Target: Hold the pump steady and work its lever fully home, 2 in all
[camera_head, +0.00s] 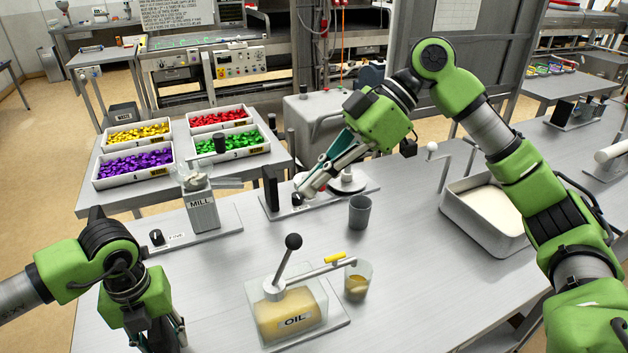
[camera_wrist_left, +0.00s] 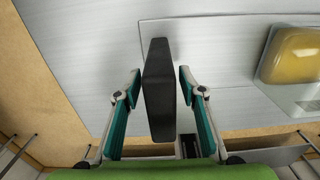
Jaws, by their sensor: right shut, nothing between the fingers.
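The oil pump (camera_head: 290,312) is a clear tank of amber oil labelled OIL on a pale plate at the front middle of the bench. Its lever (camera_head: 284,268) rises tilted to a black ball knob (camera_head: 293,241). A spout (camera_head: 318,270) points right over a clear beaker (camera_head: 357,283) with some amber liquid. My left gripper (camera_wrist_left: 155,92) is open, left of the pump. A dark block stands between its fingers with a gap on each side; the amber tank (camera_wrist_left: 292,55) shows at right. My right gripper (camera_head: 304,190) is shut and empty, behind the pump, close to a black knob.
A mill (camera_head: 201,212) stands left of the pump. A grey cup (camera_head: 360,211) is behind it. A black post (camera_head: 270,187) stands beside my right fingertips. A grey tub of white material (camera_head: 462,222) is at right. The bench right of the beaker is clear.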

